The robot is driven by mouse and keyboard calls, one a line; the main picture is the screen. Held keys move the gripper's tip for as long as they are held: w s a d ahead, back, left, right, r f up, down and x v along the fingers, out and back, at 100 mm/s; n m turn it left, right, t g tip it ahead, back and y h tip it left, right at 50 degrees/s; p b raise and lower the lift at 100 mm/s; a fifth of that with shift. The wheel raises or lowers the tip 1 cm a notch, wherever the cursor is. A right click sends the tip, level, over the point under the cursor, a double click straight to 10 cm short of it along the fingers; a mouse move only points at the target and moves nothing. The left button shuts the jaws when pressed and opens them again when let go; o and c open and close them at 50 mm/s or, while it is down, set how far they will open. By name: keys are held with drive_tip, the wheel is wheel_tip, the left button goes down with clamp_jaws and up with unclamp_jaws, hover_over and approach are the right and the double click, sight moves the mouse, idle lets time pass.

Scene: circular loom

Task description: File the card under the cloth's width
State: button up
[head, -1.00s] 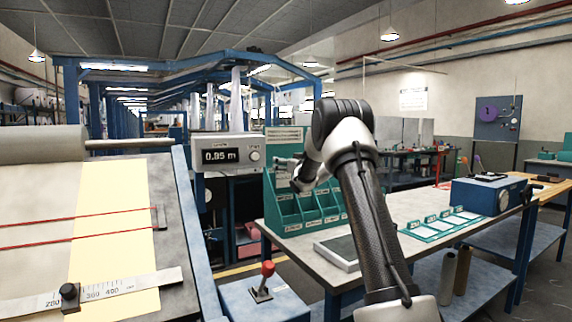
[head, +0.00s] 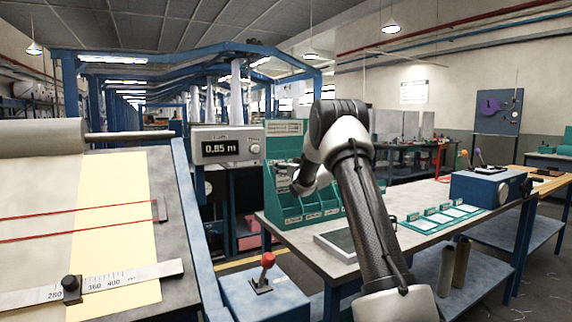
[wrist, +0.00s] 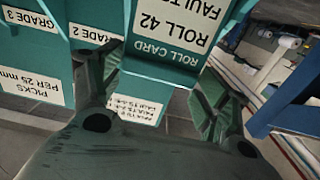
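The roll card (wrist: 165,45) is teal with a white label reading "ROLL 42" and "FAULTS", upside down in the wrist view. It sits between the two fingers of my gripper (wrist: 158,84), which seem to press its side edges near the "ROLL CARD" heading. In the head view my gripper (head: 285,172) is at the teal sorting rack (head: 290,212), in front of its upper part; the card cannot be made out there. Behind the card, the wrist view shows rack labels "GRADE 2", "GRADE 3" and "PICKS PER 25 mm". The cloth (head: 112,190) lies on the loom at left, with a ruler (head: 130,277) across it.
A display (head: 227,148) reads 0.85 m. A grey tray (head: 335,243), a teal card strip (head: 440,217) and a blue box (head: 488,188) stand on the bench (head: 400,200). A red-knobbed lever (head: 266,262) is in front. Rolls (head: 460,262) stand on the lower shelf.

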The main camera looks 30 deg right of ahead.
drive_tip(key=o, duration=0.4)
drive_tip(key=shift+r, duration=0.1)
drive_tip(key=s, duration=1.2)
drive_tip(key=shift+d, duration=0.2)
